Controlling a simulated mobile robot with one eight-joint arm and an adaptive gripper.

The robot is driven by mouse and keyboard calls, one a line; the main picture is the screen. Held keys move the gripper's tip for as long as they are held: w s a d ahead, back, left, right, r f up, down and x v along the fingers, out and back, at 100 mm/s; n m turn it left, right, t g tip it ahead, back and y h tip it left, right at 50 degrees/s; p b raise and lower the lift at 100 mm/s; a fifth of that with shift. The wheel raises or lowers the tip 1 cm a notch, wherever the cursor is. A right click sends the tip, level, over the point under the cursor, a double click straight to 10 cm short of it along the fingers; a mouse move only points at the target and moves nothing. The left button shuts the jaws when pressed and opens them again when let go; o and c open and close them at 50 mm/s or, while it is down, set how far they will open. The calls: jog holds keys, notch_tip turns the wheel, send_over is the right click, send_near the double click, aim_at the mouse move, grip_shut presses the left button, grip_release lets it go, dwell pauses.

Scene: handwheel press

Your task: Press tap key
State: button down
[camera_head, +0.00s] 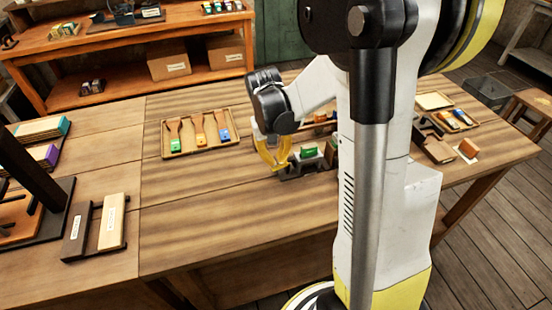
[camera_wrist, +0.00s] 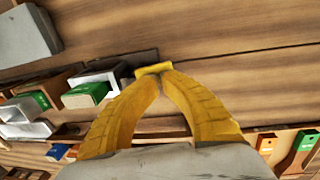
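My gripper (camera_head: 275,166) has yellow fingers and points down over the middle of the table, just left of a small dark device with green blocks (camera_head: 308,151). In the wrist view the tips of my gripper (camera_wrist: 153,69) come together, with no object clearly seen between them. Green blocks in pale holders (camera_wrist: 85,95) lie to the left of the tips there. A dark flat piece (camera_wrist: 128,60) lies close by the tips; contact cannot be told. No part is clearly marked as the tap key, and my fingers and arm hide part of this area.
A shallow wooden tray (camera_head: 165,146) holds wooden pieces with green, orange and blue ends. A dark rack with labelled bars (camera_head: 112,222) stands at the left. More trays (camera_head: 435,101) lie at the right. The front middle of the table (camera_head: 215,225) is clear.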

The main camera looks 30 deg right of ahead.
jog(key=a+r+p, duration=0.2)
jog(key=r+p, duration=0.1)
jog(key=r, duration=0.3)
jog(key=w+a+r+p, duration=0.1)
jog(key=a+r+p, duration=0.1)
jog(key=r, duration=0.5)
jog(key=shift+p, duration=0.5)
jog(key=shift+r, duration=0.1)
jog(key=s+a+r+n+t+y+b, duration=0.1)
jog(key=s+a+r+n+t, duration=0.2)
jog(key=s+a, duration=0.8)
notch_tip(320, 180, up, 2)
jog(key=s+t, duration=0.2)
jog(key=t, duration=0.2)
jog(key=shift+r+t+b, duration=0.2)
jog(key=shift+t+b, duration=0.1)
jog(key=shift+b, duration=0.05)
jog(key=shift+d, duration=0.1)
jog(key=m+g+p, duration=0.3)
jog(key=g, duration=0.4)
send_over(277, 162)
notch_tip(277, 162, down, 3)
jog(key=shift+f, duration=0.15)
